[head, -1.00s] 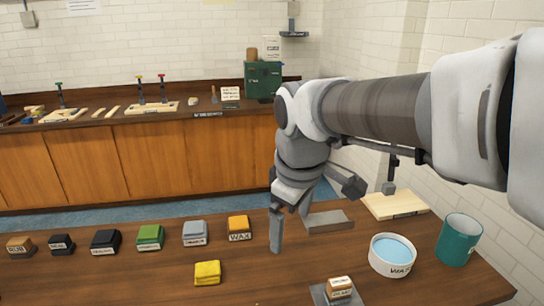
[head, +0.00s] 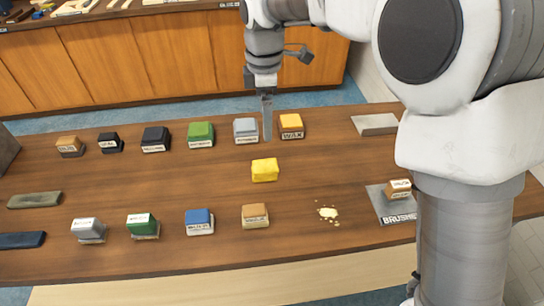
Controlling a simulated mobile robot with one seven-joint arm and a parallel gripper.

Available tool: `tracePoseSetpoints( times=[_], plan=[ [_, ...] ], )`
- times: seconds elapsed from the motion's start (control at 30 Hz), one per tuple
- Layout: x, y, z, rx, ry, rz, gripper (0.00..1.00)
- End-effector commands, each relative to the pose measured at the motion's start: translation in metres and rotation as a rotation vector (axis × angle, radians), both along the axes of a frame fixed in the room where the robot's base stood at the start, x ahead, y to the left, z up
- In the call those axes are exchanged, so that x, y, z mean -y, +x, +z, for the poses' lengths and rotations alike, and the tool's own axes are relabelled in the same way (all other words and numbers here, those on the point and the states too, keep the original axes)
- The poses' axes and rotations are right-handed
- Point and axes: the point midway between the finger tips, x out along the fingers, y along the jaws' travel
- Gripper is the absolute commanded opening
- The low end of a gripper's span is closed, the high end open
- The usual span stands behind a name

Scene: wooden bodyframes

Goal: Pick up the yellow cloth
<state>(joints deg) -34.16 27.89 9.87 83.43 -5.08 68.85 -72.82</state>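The yellow cloth (head: 265,170) is a small folded block lying on the brown wooden table, near its middle. My gripper (head: 267,118) points down above the back part of the table, behind the cloth and apart from it. The finger shows edge-on between a grey block and an orange block labelled WAX, so the gap between fingers is hidden. Nothing is seen held in it.
Beside my gripper stand the grey block (head: 246,131) and the WAX block (head: 291,126). More labelled blocks stand in a back row and a front row, including a blue one (head: 199,221). Pale crumbs (head: 328,213) lie right of centre. The table around the cloth is clear.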

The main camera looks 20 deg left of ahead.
Motion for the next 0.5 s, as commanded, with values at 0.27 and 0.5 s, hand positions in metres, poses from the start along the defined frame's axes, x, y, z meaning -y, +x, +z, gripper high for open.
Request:
tracePoseSetpoints(
  times=[0.27,0.5],
  plan=[
    [-0.006,-0.002,-0.033,-0.008,-0.004,0.026,1.00],
    [-0.006,-0.002,-0.086,-0.008,-0.004,0.026,1.00]
  ],
)
